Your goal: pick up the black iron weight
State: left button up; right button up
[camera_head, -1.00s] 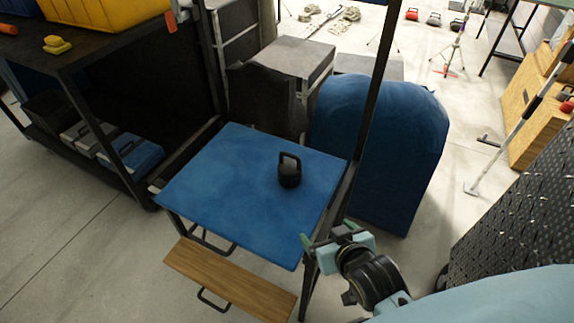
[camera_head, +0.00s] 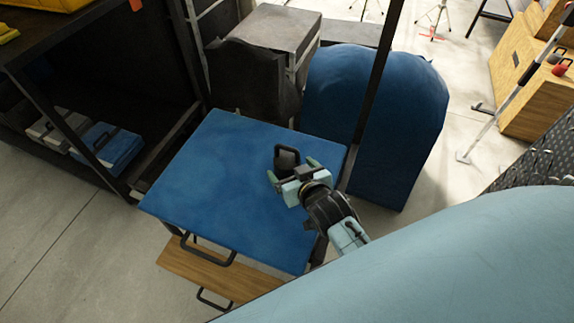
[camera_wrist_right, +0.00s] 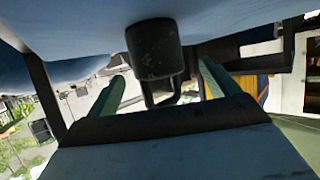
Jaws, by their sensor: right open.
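The black iron weight (camera_head: 288,157), a kettlebell shape with a loop handle, stands upright on the blue-topped table (camera_head: 215,165). My right gripper (camera_head: 291,171) is open just in front of it, with a green finger on each side of the weight in the head view. In the right wrist view the weight (camera_wrist_right: 155,50) appears upside down, ahead of and between the two open fingers (camera_wrist_right: 160,92). I cannot tell whether a finger touches it. My left gripper is not in view.
A dark upright post (camera_head: 372,90) stands at the table's right edge, close to my right arm. A blue rounded padded block (camera_head: 410,120) is behind it. A dark shelf unit (camera_head: 95,165) stands at left. The table's left part is bare.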

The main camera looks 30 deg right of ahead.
aim_at(288, 162)
jog(key=x, duration=0.4)
jog(key=shift+d+f+b, duration=0.15)
jog(key=shift+d+b, duration=0.05)
jog(key=shift+b, duration=0.15)
jog(key=shift+w+f, duration=0.25)
jog(key=shift+w, duration=0.15)
jog(key=shift+c, duration=0.7)
grip_shut()
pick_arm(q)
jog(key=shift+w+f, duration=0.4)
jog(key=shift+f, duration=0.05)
pick_arm(e)
jog(key=shift+w+r, duration=0.15)
jog(key=shift+r, duration=0.2)
